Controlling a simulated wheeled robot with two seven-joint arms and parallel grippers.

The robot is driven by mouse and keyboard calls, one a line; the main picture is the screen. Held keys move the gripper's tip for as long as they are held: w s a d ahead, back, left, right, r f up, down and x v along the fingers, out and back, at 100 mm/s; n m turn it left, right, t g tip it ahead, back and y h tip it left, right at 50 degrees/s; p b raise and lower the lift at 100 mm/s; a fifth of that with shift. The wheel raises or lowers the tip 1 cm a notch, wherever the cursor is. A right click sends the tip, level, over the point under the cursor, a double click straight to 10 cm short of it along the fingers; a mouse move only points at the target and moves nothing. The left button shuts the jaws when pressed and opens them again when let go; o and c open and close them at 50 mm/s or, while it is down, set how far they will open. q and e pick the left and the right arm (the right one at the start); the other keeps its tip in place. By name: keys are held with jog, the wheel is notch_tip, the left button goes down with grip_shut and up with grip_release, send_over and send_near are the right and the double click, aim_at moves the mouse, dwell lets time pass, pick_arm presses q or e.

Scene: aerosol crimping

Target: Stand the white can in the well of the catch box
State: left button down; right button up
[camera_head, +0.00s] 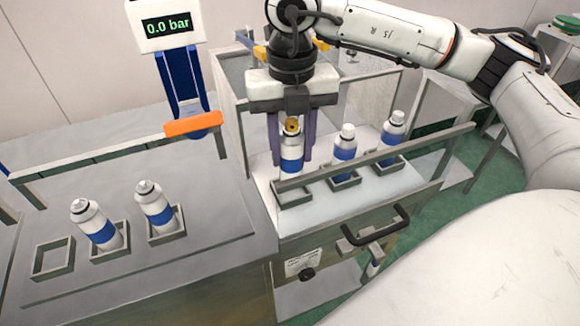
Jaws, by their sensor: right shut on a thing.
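My right gripper (292,158) points down and is shut on a white can (291,165) with a blue band and a gold top. The can is upright, at the left end of the white platform inside the clear-walled catch box (235,105). Its lower end is at the left square well (293,200), behind the grey front rail. I cannot tell whether its base touches the well floor. My left gripper is not in view.
Two similar cans (345,143) (394,126) stand in wells to the right. On the left bench, two tilted cans (95,222) (155,206) stand in holders beside an empty holder (53,258). A gauge (166,25) reads 0.0 bar above an orange bar (193,123). A black handle (375,228) juts out in front.

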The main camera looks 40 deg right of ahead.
aim_at(291, 121)
jog(key=shift+f, duration=2.25)
jog(key=shift+f, duration=0.2)
jog(key=o, duration=1.2)
jog(key=shift+o, duration=0.2)
jog(key=shift+r, duration=0.1)
notch_tip(291, 121, up, 12)
jog(key=shift+r, duration=0.15)
